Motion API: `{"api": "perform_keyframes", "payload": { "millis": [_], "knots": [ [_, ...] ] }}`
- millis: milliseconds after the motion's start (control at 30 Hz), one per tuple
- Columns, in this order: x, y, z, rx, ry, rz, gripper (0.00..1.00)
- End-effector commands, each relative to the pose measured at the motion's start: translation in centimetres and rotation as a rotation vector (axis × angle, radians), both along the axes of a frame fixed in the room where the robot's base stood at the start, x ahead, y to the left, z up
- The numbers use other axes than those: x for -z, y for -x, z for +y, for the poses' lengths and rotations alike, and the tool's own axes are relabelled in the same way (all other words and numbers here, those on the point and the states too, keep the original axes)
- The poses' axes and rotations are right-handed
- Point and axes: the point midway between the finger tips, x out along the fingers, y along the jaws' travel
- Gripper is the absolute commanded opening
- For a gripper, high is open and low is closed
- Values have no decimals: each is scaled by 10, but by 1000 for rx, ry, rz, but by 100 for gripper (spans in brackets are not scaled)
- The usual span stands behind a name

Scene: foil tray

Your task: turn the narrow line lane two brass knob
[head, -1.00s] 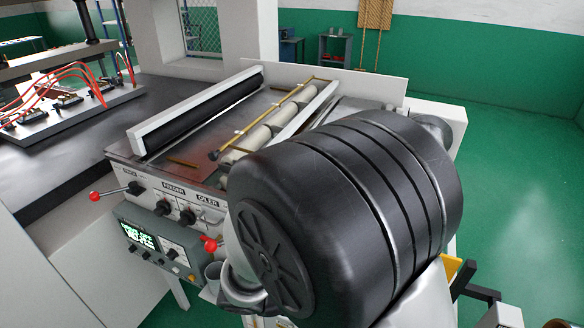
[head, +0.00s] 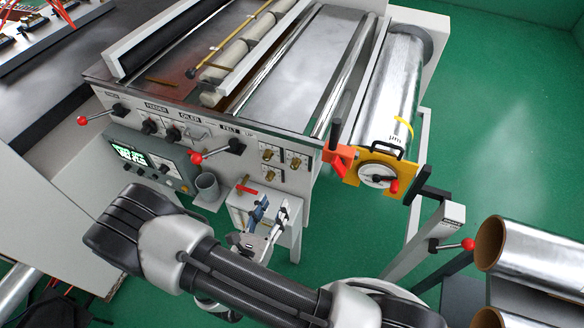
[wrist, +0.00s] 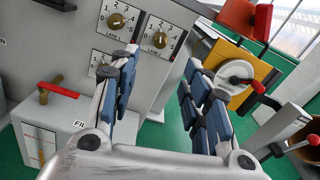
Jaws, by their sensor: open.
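Three small brass knobs on white dial plates sit on the machine's front panel under the FELT label. In the head view they are the upper left knob (head: 268,154), the upper right knob (head: 295,162) and the lower left knob (head: 269,175). The wrist view shows the upper left knob (wrist: 116,21) and upper right knob (wrist: 160,40); my left finger partly covers the lower plate (wrist: 101,64).
A white box (head: 237,203) with a red-handled valve (head: 247,189) juts out below the panel. A grey cup (head: 207,187) hangs left of it. Right are a foil roll (head: 388,88), its yellow end plate (head: 398,175) and an orange bracket (head: 338,153). A red-balled lever (head: 210,154) projects left.

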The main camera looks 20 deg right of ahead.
Motion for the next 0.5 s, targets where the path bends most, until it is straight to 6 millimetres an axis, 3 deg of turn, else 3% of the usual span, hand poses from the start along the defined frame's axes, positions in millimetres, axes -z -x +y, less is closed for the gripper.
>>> {"api": "perform_keyframes", "payload": {
  "millis": [500],
  "knots": [
    [0, -89, -68, 9, -2, -2, 43]
  ]
}}
